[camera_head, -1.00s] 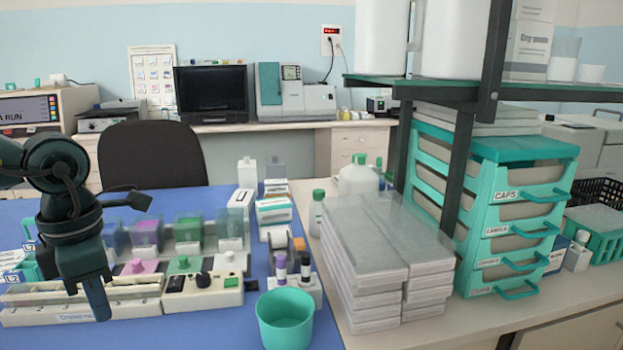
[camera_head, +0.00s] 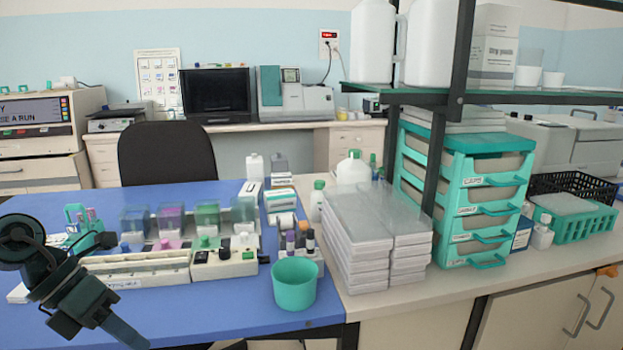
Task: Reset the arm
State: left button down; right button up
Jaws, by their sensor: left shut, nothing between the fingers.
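My left gripper (camera_head: 126,333) is at the lower left of the head view, over the front part of the blue bench mat (camera_head: 220,318). Its fingers are shut with nothing between them, and they point down and to the right. My left arm (camera_head: 38,262) comes in from the left edge, bent. The gripper is in front of the white slide tray (camera_head: 135,270) and apart from the teal cup (camera_head: 294,283). My right gripper is not in view.
Staining jars (camera_head: 207,217) with coloured lids stand behind a cream control box (camera_head: 226,264). Stacked slide boxes (camera_head: 372,240) and a teal drawer unit (camera_head: 468,195) stand to the right under a shelf (camera_head: 500,97). The mat's front middle is clear.

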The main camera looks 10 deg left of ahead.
pick_arm(q)
jog(key=s+d+f+n+t+y+p, duration=0.1)
jog(key=d+f+n+t+p, duration=0.25)
jog(key=n, duration=0.65)
jog(key=s+f+n+t+y+p, duration=0.15)
jog(key=f+n+t, duration=0.4)
jog(key=n, duration=0.55)
jog(key=d+f+n+t+p, duration=0.2)
jog(key=f+n+t+p, duration=0.15)
jog(key=f+n, duration=0.45)
jog(key=s+d+f+n+g+y, duration=0.1)
jog(key=s+d+f+n+g, duration=0.1)
jog(key=s+d+n, duration=0.3)
jog(key=d+n+g, duration=0.1)
jog(key=d+n, duration=0.2)
jog(key=d, duration=0.1)
jog(key=shift+s+f+p, duration=0.2)
jog(key=shift+s+p, duration=0.1)
jog(key=shift+s, duration=0.1)
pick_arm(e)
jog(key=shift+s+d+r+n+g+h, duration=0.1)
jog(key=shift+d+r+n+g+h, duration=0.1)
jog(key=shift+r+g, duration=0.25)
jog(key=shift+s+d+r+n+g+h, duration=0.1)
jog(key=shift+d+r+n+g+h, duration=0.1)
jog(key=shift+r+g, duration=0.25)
